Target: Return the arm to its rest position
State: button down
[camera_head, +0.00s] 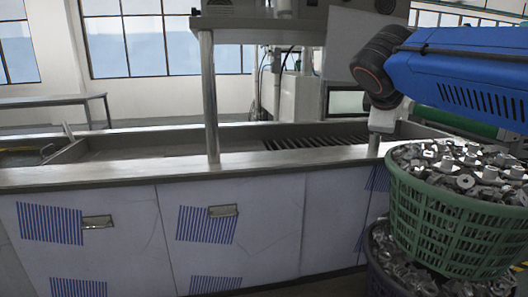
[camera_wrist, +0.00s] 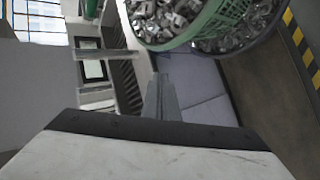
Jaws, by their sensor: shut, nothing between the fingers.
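My arm reaches in from the right edge of the head view, with its blue link above the green basket (camera_head: 440,232). My gripper (camera_head: 374,149) hangs downward from the black wrist joint, just left of the basket and in front of the steel tank (camera_head: 110,165). In the wrist view the fingers (camera_wrist: 160,82) are together in the middle, with nothing held between them. The green basket (camera_wrist: 190,38) shows above the fingers there, apart from them.
The basket is heaped with grey metal parts and sits on a darker basket (camera_head: 385,272), also filled with parts. A steel post (camera_head: 210,100) rises at the tank's front. Yellow-black floor tape (camera_wrist: 298,38) lies right in the wrist view. Space left of the gripper above the tank is open.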

jog(key=s+f+m+g+y, duration=0.2)
jog(key=s+f+m, duration=0.4)
jog(key=s+f, duration=0.6)
jog(key=s+a+f+m+g+y, duration=0.1)
jog(key=s+f+m, duration=0.4)
jog(key=s+f, duration=0.7)
notch_tip(320, 180, down, 8)
jog(key=g+y, duration=0.1)
jog(key=y, duration=0.1)
jog(key=shift+s+r+m+y, duration=0.15)
jog(key=shift+s+m+y, duration=0.15)
jog(key=shift+s+m, duration=0.1)
